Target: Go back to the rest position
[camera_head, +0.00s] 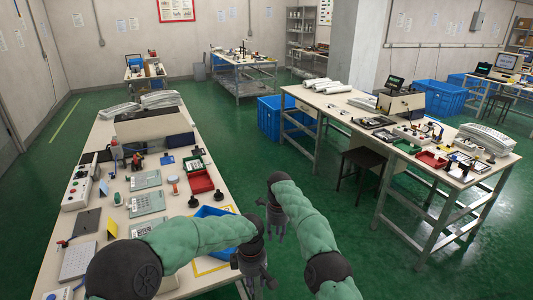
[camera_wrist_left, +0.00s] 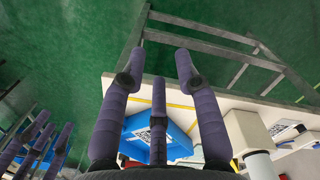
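My left gripper (camera_head: 256,284) is the lower one in the head view, past the bench's right edge. In the left wrist view its three purple fingers (camera_wrist_left: 160,62) are spread, with nothing between them. My right gripper (camera_head: 276,230) hangs just above and right of it, over the green floor. Its fingers (camera_wrist_left: 42,145) also show at the left of the left wrist view, spread and empty. My forearms hide part of the bench's near end.
A blue bin (camera_head: 212,213) sits by the bench's right edge, partly behind my left arm. A red tray (camera_head: 200,181) and two black knobs are nearby. A second bench (camera_head: 345,102) stands to the right with a dark stool (camera_head: 362,165). Green floor between the benches is clear.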

